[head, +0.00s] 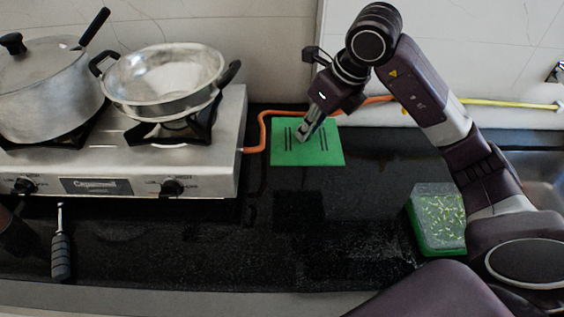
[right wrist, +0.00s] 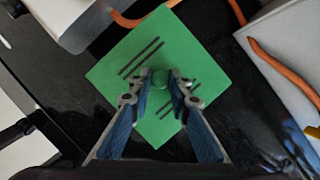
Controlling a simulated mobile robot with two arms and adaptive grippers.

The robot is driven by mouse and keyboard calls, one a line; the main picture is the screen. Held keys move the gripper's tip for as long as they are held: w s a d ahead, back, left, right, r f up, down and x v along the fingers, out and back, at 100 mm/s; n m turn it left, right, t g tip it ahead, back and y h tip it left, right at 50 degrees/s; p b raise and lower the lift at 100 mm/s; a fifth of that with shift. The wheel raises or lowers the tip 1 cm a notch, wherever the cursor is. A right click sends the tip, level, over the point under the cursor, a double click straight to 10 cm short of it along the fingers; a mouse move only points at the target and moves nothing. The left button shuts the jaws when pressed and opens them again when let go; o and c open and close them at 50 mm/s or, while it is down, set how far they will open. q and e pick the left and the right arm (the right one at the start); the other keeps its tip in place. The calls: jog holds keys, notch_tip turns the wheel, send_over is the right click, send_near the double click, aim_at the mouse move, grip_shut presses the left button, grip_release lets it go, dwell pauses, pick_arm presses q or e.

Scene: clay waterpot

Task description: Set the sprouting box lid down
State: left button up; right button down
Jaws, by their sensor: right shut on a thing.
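The sprouting box lid (head: 332,150) is a flat green square with black slots, at the back of the dark counter just right of the stove. It fills the middle of the right wrist view (right wrist: 120,75). My right gripper (head: 303,134) is over its centre, with its fingertips (right wrist: 160,78) shut on the lid's small round green knob (right wrist: 160,81). The lid looks level; I cannot tell whether it touches the counter. The sprouting box (head: 440,222) stands at the right, uncovered, green with sprouts inside. My left gripper is not in view.
A gas stove (head: 205,178) with a lidded pot (head: 45,95) and a steel pan (head: 165,75) stands at the left. An orange hose (head: 263,128) runs behind the lid. A black-handled tool (head: 61,255) lies in front. The middle counter is clear.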

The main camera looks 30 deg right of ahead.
aim_at(311, 145)
notch_tip(311, 145, down, 7)
jog(key=shift+f, duration=0.1)
jog(key=f, duration=0.4)
jog(key=shift+w+f, duration=0.25)
jog(key=shift+f, duration=0.15)
jog(key=shift+s+f, duration=0.1)
jog(key=shift+f, duration=0.15)
jog(key=w, duration=0.1)
jog(key=w+a+p, duration=0.1)
jog(key=w+p, duration=0.1)
jog(key=w, duration=0.1)
jog(key=shift+a, duration=0.25)
jog(key=shift+f, duration=0.75)
jog(key=shift+s+d, duration=0.1)
jog(key=shift+s, duration=0.05)
jog(key=shift+f, duration=0.1)
jog(key=c, duration=1.8)
grip_release()
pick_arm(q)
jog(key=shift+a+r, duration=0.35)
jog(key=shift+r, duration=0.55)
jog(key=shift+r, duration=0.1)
